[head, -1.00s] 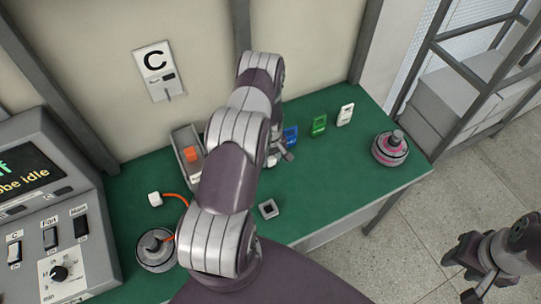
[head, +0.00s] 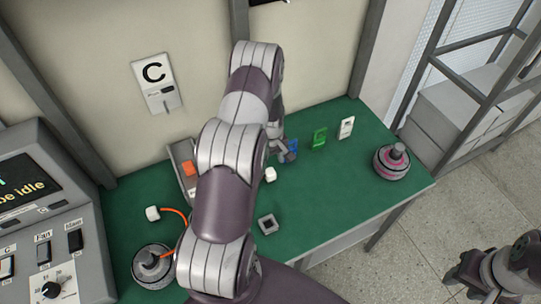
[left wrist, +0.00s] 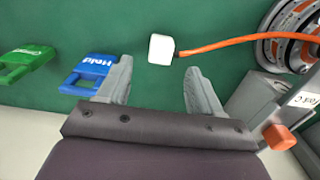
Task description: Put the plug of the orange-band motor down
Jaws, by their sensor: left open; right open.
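A white plug (head: 270,174) lies on the green table, right of my left forearm in the head view. In the left wrist view the white plug (left wrist: 161,49) has an orange cable running to a motor with an orange band (left wrist: 290,35). My arm hides that motor in the head view. My left gripper (head: 281,150) is open and empty by the blue tag. In its wrist view the fingers (left wrist: 158,84) stand apart, with the plug just past their tips, not between them. My right gripper (head: 464,286) is open and empty, over the floor at the lower right.
A pink-band motor (head: 391,162) is at the right. A square grey piece (head: 268,223) and another motor (head: 152,262) with a white plug (head: 152,213) are nearer.

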